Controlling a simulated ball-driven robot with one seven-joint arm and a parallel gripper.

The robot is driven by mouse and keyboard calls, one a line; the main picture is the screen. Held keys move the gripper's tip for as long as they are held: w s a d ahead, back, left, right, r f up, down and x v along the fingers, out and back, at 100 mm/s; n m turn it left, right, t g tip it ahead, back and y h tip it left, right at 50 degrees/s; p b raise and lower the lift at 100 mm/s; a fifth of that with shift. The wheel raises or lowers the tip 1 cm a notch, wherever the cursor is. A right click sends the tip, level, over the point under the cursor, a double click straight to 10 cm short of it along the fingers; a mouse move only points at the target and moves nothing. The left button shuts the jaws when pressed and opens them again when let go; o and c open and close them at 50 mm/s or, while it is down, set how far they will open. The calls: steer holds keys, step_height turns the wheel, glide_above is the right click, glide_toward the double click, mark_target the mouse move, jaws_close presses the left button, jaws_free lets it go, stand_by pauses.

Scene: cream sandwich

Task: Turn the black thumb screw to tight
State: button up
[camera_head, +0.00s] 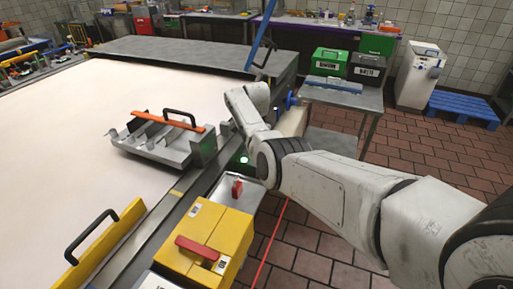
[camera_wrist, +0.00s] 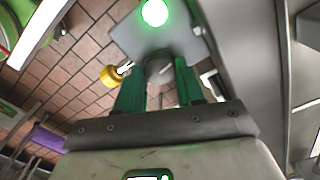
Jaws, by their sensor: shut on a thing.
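In the wrist view, my gripper (camera_wrist: 159,78) has its two green fingers closed around a dark, rounded piece, the thumb screw (camera_wrist: 158,69). The screw sits at the lower edge of a grey plate (camera_wrist: 128,34) with a glowing green light (camera_wrist: 155,12) above it. Most of the screw is hidden between the fingers, and its turn angle cannot be read. In the head view, my arm reaches over the conveyor's side edge; the fingers and the screw cannot be made out there.
A yellow knob (camera_wrist: 110,76) sticks out beside the left finger. In the head view, a metal fixture with an orange bar (camera_head: 165,125) lies on the pale conveyor belt (camera_head: 60,120). A yellow box (camera_head: 205,240) stands in front. A side table (camera_head: 345,98) stands behind my arm.

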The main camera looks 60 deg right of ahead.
steer(key=shift+w+r+m, duration=0.1)
steer(key=shift+r+m, duration=0.05)
steer(key=shift+m, duration=0.75)
steer(key=o, duration=1)
steer(key=shift+o, duration=0.2)
step_height(320, 180, up, 11)
steer(key=shift+b, duration=0.4)
steer(key=shift+f, duration=0.2)
